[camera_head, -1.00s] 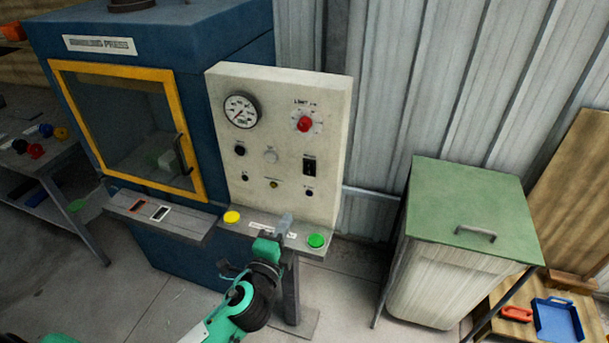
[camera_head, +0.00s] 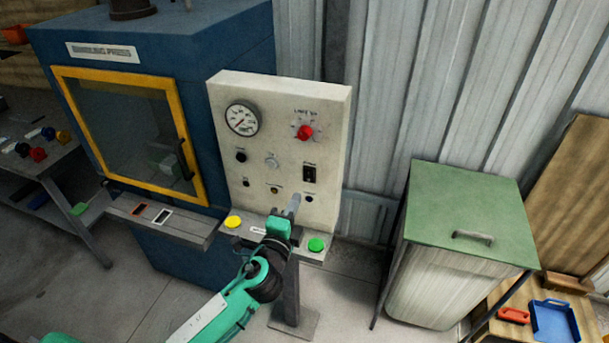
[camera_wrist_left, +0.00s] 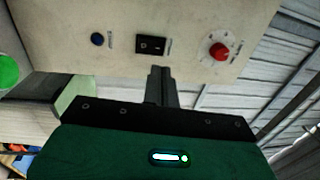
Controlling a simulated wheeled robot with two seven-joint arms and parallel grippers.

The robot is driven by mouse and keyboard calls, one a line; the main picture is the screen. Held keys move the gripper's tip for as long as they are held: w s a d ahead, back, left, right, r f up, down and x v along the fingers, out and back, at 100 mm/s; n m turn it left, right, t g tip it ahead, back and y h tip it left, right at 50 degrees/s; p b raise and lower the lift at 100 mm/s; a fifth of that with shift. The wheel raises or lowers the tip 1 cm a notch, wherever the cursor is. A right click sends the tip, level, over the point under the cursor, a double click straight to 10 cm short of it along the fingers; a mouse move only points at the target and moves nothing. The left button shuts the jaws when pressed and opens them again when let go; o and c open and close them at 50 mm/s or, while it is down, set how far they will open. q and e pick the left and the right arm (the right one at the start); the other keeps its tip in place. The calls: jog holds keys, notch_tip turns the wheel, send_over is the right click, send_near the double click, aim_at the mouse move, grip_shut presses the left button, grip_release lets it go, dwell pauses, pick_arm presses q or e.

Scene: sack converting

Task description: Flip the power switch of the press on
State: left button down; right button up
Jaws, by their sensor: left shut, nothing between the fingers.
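The press (camera_head: 240,40) is a blue cabinet with a yellow-framed window, and a cream control panel (camera_head: 230,180) stands at its right. The black power switch (camera_head: 309,174) sits on the right part of the panel, below the red knob (camera_head: 305,132). In the left wrist view the black switch (camera_wrist_left: 151,45) shows just beyond the fingertips. My left gripper (camera_head: 294,200) is shut and empty, its tip in front of the panel's lower part, below the switch. In the left wrist view the shut fingers (camera_wrist_left: 160,75) point at the panel near the switch; contact cannot be told.
A ledge below the panel carries a yellow button (camera_head: 233,221) and a green button (camera_head: 317,244). A green-lidded bin (camera_head: 465,200) stands to the right. A blue tray (camera_head: 556,320) lies at the lower right. A corrugated wall is behind.

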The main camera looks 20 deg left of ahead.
aim_at(308, 171)
pick_arm(q)
jog(key=w, duration=0.2)
jog(key=w+p, duration=0.1)
jog(key=w, duration=0.1)
jog(key=w+r+p, duration=0.1)
jog(key=w, duration=0.1)
jog(key=shift+w+d, duration=0.15)
jog(key=shift+w, duration=0.25)
jog(key=shift+w+p, duration=0.35)
jog(key=shift+w, duration=0.05)
jog(key=shift+w, duration=0.2)
